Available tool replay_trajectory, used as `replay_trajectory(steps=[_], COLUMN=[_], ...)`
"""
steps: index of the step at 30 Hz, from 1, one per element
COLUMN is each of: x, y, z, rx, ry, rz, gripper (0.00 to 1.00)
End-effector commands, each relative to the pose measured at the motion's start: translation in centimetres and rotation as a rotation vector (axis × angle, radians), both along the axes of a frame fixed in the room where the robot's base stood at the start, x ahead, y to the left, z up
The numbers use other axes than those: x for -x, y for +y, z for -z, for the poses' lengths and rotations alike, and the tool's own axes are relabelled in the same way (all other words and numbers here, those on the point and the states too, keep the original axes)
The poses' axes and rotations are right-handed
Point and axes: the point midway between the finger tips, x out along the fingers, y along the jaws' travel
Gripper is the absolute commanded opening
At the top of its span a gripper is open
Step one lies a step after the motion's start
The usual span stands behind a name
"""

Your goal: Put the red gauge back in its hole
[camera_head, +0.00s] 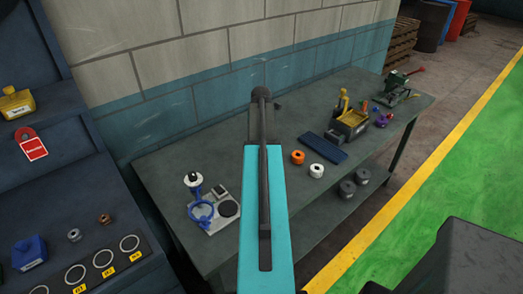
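I cannot make out a clear red gauge. A red tag-like piece with a white-lettered label (31,144) is on the dark blue console at the left. My turquoise arm rises through the middle of the view. My gripper does not show clearly and seems hidden beyond the arm.
A blue block (29,252) sits on the console.

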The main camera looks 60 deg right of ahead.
Motion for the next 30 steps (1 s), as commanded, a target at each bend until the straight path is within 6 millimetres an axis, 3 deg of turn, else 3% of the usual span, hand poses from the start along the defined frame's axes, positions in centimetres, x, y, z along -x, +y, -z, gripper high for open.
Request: replay_trajectory(steps=[9, 10, 14, 30], x=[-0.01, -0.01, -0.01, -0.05], y=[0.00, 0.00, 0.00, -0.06], z=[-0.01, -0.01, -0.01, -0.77], rx=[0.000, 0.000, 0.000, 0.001], ry=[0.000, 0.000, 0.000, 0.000], rz=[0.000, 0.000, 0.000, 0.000], gripper=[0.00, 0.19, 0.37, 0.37])
